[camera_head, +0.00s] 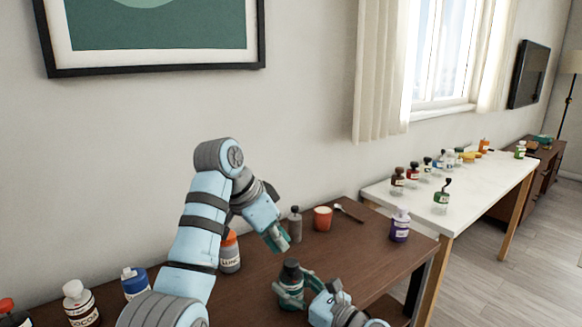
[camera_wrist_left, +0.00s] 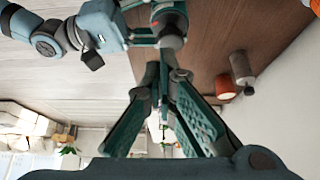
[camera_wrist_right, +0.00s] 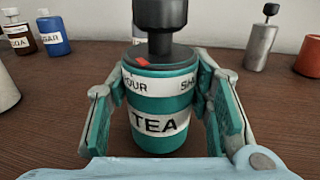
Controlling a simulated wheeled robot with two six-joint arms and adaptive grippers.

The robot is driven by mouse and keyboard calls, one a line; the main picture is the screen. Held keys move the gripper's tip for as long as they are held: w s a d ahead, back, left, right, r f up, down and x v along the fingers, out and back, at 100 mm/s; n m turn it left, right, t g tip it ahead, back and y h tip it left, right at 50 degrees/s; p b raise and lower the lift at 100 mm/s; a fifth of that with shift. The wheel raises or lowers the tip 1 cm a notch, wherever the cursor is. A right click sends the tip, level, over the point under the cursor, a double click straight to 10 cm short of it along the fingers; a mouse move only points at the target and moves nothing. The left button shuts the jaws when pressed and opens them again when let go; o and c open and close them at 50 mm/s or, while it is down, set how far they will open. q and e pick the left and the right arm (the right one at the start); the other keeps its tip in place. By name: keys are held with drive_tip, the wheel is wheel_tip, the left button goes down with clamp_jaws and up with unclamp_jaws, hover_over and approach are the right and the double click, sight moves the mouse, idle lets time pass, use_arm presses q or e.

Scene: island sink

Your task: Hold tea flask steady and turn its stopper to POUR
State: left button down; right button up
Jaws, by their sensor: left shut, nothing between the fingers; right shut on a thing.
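The tea flask (camera_head: 291,292) stands upright on the brown table, a teal canister with a white TEA label (camera_wrist_right: 156,124). Its dark stopper (camera_wrist_right: 160,42) has a round knob on a stem. A red mark (camera_wrist_right: 141,61) on the stopper's base sits above the end of the word POUR; part of a second word starting SH shows at right. My right gripper (camera_wrist_right: 160,112) is shut around the flask's body, a finger on each side. My left gripper (camera_head: 284,243) is shut and empty above and behind the flask; its fingers (camera_wrist_left: 166,82) point toward the stopper, apart from it.
A grey bottle (camera_head: 295,222), an orange cup (camera_head: 322,217) and a spoon (camera_head: 348,211) are behind the flask. A purple bottle (camera_head: 400,226) stands at right. An orange-capped bottle (camera_head: 230,252) and several others are at left. A white table (camera_head: 470,204) with bottles lies beyond.

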sight(291, 268)
use_arm(q)
wheel_tip(291, 268, down, 7)
idle(0.3)
drive_tip(key=shift+w+a, duration=0.1)
drive_tip(key=shift+w, duration=0.15)
idle(0.5)
drive_tip(key=shift+w+a, duration=0.35)
drive_tip(key=shift+a, duration=0.05)
drive_tip(key=shift+w+a, duration=0.25)
drive_tip(key=shift+w, duration=0.25)
drive_tip(key=shift+w, duration=0.1)
drive_tip(key=shift+a, duration=0.1)
